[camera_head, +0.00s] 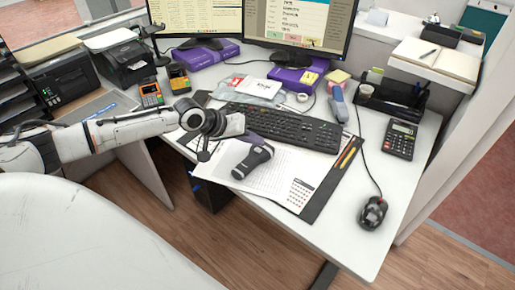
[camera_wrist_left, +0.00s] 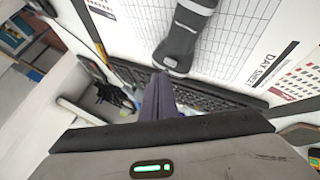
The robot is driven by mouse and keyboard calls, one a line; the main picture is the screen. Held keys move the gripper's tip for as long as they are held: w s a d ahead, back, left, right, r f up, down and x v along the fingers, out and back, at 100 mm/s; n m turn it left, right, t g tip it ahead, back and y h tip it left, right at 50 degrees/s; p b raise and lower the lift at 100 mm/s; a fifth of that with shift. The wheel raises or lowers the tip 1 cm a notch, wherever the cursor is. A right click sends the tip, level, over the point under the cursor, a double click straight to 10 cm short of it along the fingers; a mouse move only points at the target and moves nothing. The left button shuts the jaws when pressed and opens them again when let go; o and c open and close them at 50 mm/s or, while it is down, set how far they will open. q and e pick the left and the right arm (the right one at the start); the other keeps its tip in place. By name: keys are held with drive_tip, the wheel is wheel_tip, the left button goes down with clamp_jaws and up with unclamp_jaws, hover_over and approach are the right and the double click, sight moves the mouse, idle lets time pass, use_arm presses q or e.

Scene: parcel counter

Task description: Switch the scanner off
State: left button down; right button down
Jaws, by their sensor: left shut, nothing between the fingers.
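A dark grey handheld device with a pale band, which looks like the scanner (camera_head: 252,163), lies on the printed sheet at the front of the desk. It also shows in the left wrist view (camera_wrist_left: 178,42), at the top middle. My left gripper (camera_head: 266,144) is shut and empty, its dark purple fingers just beyond the device's far end. In the left wrist view the fingertips (camera_wrist_left: 160,77) appear right by one end of it; I cannot tell whether they touch. My right gripper is not in view.
The black keyboard (camera_head: 285,127) lies just behind the gripper. A mouse (camera_head: 373,212), a calculator (camera_head: 400,139) and a grey-purple handheld item (camera_head: 338,104) are to the right. Two monitors (camera_head: 300,22) stand at the back. The desk's front right is mostly clear.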

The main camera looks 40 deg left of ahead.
use_arm(q)
drive_tip(key=shift+f, duration=0.15)
idle(0.3)
drive_tip(key=shift+f, duration=0.3)
drive_tip(key=shift+f, duration=0.45)
idle(0.5)
drive_tip(key=shift+r, duration=0.1)
drive_tip(key=shift+r+p, duration=0.8)
drive_tip(key=shift+p, duration=0.3)
drive_tip(key=shift+r, duration=0.1)
wheel_tip(320, 180, up, 2)
drive_tip(key=shift+r+p, duration=0.1)
drive_tip(key=shift+p, duration=1.1)
wheel_tip(320, 180, up, 4)
drive_tip(key=shift+f, duration=0.2)
